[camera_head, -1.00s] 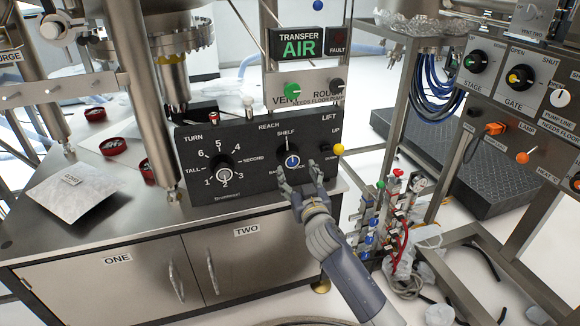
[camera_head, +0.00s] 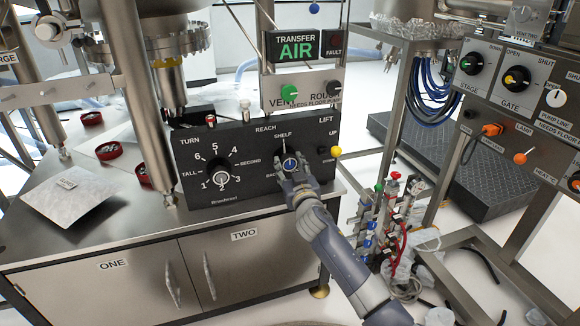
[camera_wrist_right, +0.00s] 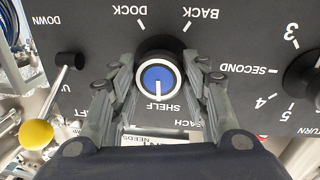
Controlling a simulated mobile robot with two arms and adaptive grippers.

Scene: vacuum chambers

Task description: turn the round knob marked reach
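The reach knob (camera_head: 290,164) is round and black with a blue cap, on the black control panel (camera_head: 255,185) under the REACH and SHELF labels. In the right wrist view the knob (camera_wrist_right: 158,78) shows upside down, its white pointer line toward SHELF; DOCK and BACK lie on its other side. My right gripper (camera_head: 289,167) is at the knob, one finger on each side. In the wrist view the fingers (camera_wrist_right: 159,75) slant inward and appear closed against its sides; exact contact is hard to see. My left gripper is out of view.
The numbered TURN knob (camera_head: 222,178) sits left on the same panel. The lift lever with its yellow ball (camera_head: 335,152) is close on the right. A green vent knob (camera_head: 289,92) is above. Red and blue valves (camera_head: 380,205) stand right of my forearm.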

